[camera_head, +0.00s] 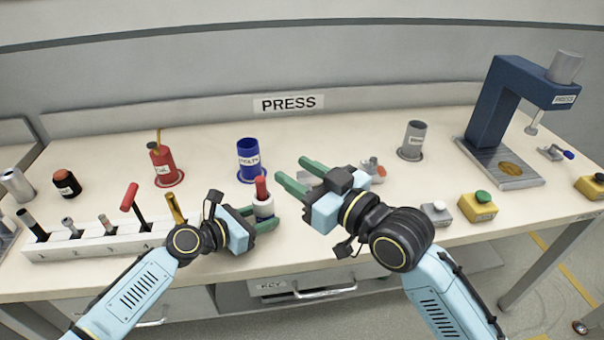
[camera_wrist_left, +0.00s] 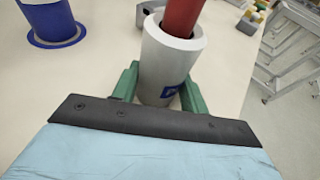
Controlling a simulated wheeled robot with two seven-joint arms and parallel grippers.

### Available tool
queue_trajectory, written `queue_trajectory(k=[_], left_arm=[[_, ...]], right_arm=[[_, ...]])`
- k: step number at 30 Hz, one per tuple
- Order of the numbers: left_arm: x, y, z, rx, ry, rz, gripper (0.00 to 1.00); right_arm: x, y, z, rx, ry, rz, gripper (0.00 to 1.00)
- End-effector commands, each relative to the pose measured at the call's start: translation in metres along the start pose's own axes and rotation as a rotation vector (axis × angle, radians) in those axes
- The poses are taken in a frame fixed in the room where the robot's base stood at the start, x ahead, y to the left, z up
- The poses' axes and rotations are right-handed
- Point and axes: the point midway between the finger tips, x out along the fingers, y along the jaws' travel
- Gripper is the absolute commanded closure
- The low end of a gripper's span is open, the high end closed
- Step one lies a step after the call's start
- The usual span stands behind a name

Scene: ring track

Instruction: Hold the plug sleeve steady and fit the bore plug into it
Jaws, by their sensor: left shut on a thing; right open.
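The plug sleeve (camera_head: 264,208) is a pale grey cylinder with a blue mark, held upright by my left gripper (camera_head: 262,218) near the table's front edge. In the left wrist view the sleeve (camera_wrist_left: 163,70) stands between the green fingers of the left gripper (camera_wrist_left: 160,92). The red bore plug (camera_head: 261,187) stands in the sleeve's top opening with its upper part sticking out. It also shows in the left wrist view (camera_wrist_left: 183,15); how deep it sits is hidden. My right gripper (camera_head: 296,177) is open and empty, to the right of the plug, its green fingers pointing left.
A blue cup (camera_head: 248,158) stands behind the sleeve, and a red can (camera_head: 163,165) is further left. A white tool rack (camera_head: 90,240) lies left of my left gripper. A grey cup (camera_head: 412,140) and a blue press (camera_head: 503,100) stand at the right. Small parts lie behind my right gripper.

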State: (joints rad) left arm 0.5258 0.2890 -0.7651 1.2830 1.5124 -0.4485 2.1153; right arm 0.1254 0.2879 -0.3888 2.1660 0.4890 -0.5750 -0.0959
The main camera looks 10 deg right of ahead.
Motion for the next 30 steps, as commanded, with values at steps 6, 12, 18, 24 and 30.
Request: queue_trajectory(k=[6, 12, 18, 24, 30], left_arm=[[0.0001, -0.0004, -0.0004, 0.000, 0.001, -0.001, 0.69], [0.0001, -0.0003, -0.0003, 0.000, 0.001, -0.001, 0.69], [0.0001, -0.0003, -0.0002, 0.000, 0.000, -0.001, 0.34], [0.0000, -0.0002, -0.0001, 0.000, 0.000, 0.000, 0.31], [-0.0049, 0.0003, -0.0005, 0.000, 0.000, 0.000, 0.31]], right_arm=[[-0.0043, -0.0002, 0.0000, 0.001, 0.000, 0.000, 0.58], [-0.0039, -0.0002, 0.0000, 0.001, 0.000, 0.000, 0.58], [-0.0038, -0.0002, 0.0000, 0.000, 0.000, 0.000, 0.58], [-0.0037, -0.0002, 0.0000, 0.000, 0.000, 0.000, 0.58], [-0.0037, -0.0002, -0.0001, 0.000, 0.000, 0.000, 0.58]])
